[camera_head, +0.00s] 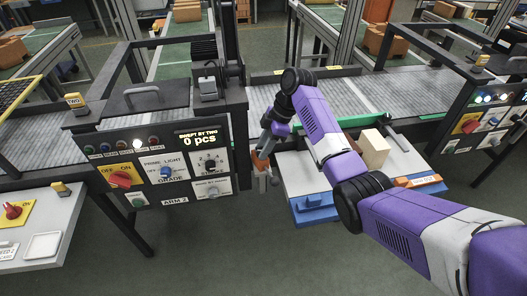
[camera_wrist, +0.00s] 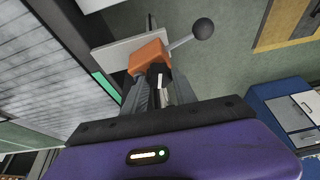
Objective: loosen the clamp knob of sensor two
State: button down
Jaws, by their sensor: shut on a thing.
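An orange clamp block (camera_head: 261,163) sits at the right side of the control panel, beside the conveyor. In the wrist view the orange block (camera_wrist: 149,56) has a grey lever ending in a dark ball (camera_wrist: 203,28) to its right, and a pale plate (camera_wrist: 128,47) behind it. My gripper (camera_wrist: 158,84) is at the near side of the block, shut on a small dark part there. The ball stands clear of the fingers. In the head view my gripper (camera_head: 265,143) reaches down to the block, and its fingers are hard to make out.
The control panel (camera_head: 160,165) reads "SWEPT BY TWO 0 pcs" and is marked "ARM 2". A yellow tag (camera_head: 76,100) reading "TWO" stands at its top left. A blue-fronted bench (camera_head: 310,208) with a tan block (camera_head: 374,149) lies right of the clamp, under my arm. Conveyors (camera_head: 275,95) run behind.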

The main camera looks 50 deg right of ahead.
jog(key=shift+w+n+g+b, duration=0.1)
jog(key=shift+n+g+b, duration=0.55)
jog(key=shift+n, duration=0.55)
jog(key=c, duration=1)
grip_release()
jog(key=v, duration=0.7)
jog(key=shift+d+r, duration=0.25)
jog(key=shift+r, duration=0.05)
